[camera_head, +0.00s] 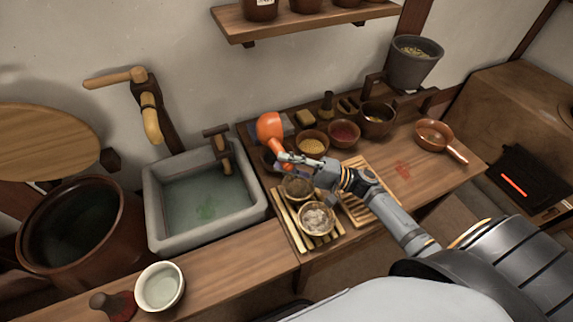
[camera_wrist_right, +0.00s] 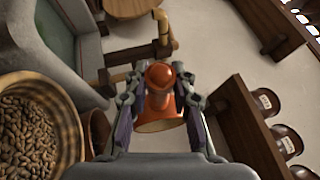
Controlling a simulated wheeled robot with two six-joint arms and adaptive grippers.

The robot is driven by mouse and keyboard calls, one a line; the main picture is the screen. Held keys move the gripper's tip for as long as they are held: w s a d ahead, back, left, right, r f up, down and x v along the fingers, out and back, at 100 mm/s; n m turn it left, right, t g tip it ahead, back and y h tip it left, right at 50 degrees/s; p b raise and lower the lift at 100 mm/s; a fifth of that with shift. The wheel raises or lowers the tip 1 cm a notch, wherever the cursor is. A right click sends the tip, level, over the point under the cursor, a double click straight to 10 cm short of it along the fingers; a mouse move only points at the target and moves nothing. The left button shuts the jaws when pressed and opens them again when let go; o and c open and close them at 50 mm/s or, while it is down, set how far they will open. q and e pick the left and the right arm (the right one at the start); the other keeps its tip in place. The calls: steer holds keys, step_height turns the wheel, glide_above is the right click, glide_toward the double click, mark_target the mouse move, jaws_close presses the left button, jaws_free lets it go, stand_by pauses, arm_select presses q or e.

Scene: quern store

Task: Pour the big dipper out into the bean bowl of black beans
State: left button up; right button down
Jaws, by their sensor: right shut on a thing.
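My right gripper (camera_head: 284,159) is shut on an orange dipper (camera_head: 269,127), which is held up over the left part of the counter. In the right wrist view the dipper (camera_wrist_right: 160,98) sits between the two fingers. A bowl of brownish beans (camera_wrist_right: 35,135) lies at the left of that view, close to the camera. In the head view a small bowl (camera_head: 298,188) stands just below the gripper, partly hidden. A dark bowl (camera_head: 378,119) stands further back; I cannot tell for sure which bowl has black beans. The dipper's contents are hidden. My left gripper is out of view.
Bowls of yellow grains (camera_head: 313,145) and red beans (camera_head: 343,133) stand behind the gripper. A bowl of pale pieces (camera_head: 317,219) is on a slatted rack. A stone sink (camera_head: 157,225) is left; a copper pan (camera_head: 434,135) is right. A shelf (camera_head: 310,25) hangs above.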

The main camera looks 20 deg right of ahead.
steer(key=shift+d+r+m+t+y+b, duration=0.2)
steer(key=shift+m+t+y+b, duration=0.25)
steer(key=shift+b, duration=0.25)
stand_by(1.1)
steer(key=shift+h+p, duration=0.25)
steer(key=shift+p, duration=0.1)
steer(key=shift+w+a+f+n+g+h+p, duration=0.1)
steer(key=shift+a+n+g+h+p, duration=0.85)
steer(key=shift+h+p, duration=2.95)
steer(key=shift+a+n+g+h+p, duration=0.65)
steer(key=shift+n+g+h+p, duration=0.9)
steer(key=shift+p, duration=4.25)
steer(key=shift+w+a+f+n+g+h+p, duration=0.1)
steer(key=shift+a+n+g+h+p, duration=0.6)
steer(key=shift+h+p, duration=3.35)
steer(key=shift+y+p, duration=0.8)
